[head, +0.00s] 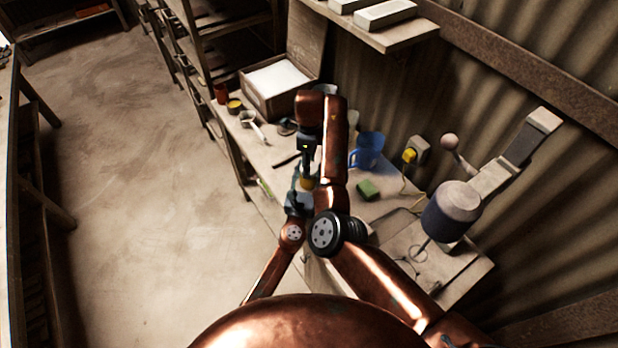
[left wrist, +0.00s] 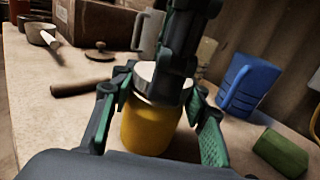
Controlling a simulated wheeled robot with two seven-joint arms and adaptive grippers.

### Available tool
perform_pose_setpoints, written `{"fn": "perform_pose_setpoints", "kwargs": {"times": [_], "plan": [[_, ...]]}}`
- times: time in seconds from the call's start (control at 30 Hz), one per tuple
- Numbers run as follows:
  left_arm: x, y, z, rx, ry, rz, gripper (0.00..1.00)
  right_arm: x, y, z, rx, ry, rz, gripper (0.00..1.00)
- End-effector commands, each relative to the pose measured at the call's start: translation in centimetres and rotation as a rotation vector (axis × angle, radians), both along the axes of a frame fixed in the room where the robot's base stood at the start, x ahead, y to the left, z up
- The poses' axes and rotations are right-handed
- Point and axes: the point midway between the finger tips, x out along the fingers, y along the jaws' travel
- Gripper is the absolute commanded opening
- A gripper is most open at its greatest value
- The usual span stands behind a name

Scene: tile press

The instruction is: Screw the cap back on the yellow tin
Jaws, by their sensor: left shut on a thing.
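The yellow tin (left wrist: 148,125) stands upright in the left wrist view, between the green-padded fingers of my left gripper (left wrist: 158,98), which is shut on it. In the head view a bit of the yellow tin (head: 307,184) shows by my left gripper (head: 299,190). A pale grey cap (left wrist: 145,73) sits at the tin's top and looks level. I cannot tell whether it is threaded on. My right gripper (left wrist: 174,88) points down from above onto the cap and hides part of it. It also shows in the head view (head: 304,168). Its fingers' opening is unclear.
A blue mug (left wrist: 243,88) and a green sponge (left wrist: 281,152) lie to the right on the bench (left wrist: 40,115). A dark handled tool (left wrist: 82,87), a small pan (left wrist: 42,36) and a pale mug (left wrist: 148,32) are behind. A lever press (head: 452,210) stands at the bench's right.

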Motion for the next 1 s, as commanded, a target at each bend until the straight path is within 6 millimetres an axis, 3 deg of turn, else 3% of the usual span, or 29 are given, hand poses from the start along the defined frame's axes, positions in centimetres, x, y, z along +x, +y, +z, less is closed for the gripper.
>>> {"fn": "perform_pose_setpoints", "kwargs": {"times": [0.13,0.37,0.67,0.7,0.9,1.0], "plan": [[-0.06,0.06,-0.49,0.001,0.007,0.000,0.00,-0.07,0.07,-0.03,0.001,0.002,-0.030,0.14],[-0.05,0.11,-0.50,0.000,0.007,0.001,0.00,-0.09,0.03,-0.07,0.001,0.003,-0.265,0.14],[-0.05,0.14,-0.51,0.001,0.008,0.002,0.00,-0.07,-0.03,-0.12,0.000,0.002,-0.286,0.14],[-0.05,0.14,-0.52,0.001,0.008,0.002,0.00,-0.07,-0.04,-0.12,0.000,0.002,-0.285,0.46],[-0.06,0.15,-0.52,0.002,0.008,0.002,0.00,-0.05,-0.02,-0.10,0.000,0.002,-0.283,0.59],[-0.06,0.15,-0.53,0.002,0.008,0.002,0.00,-0.04,0.00,-0.09,0.000,0.002,-0.282,0.60]]}}
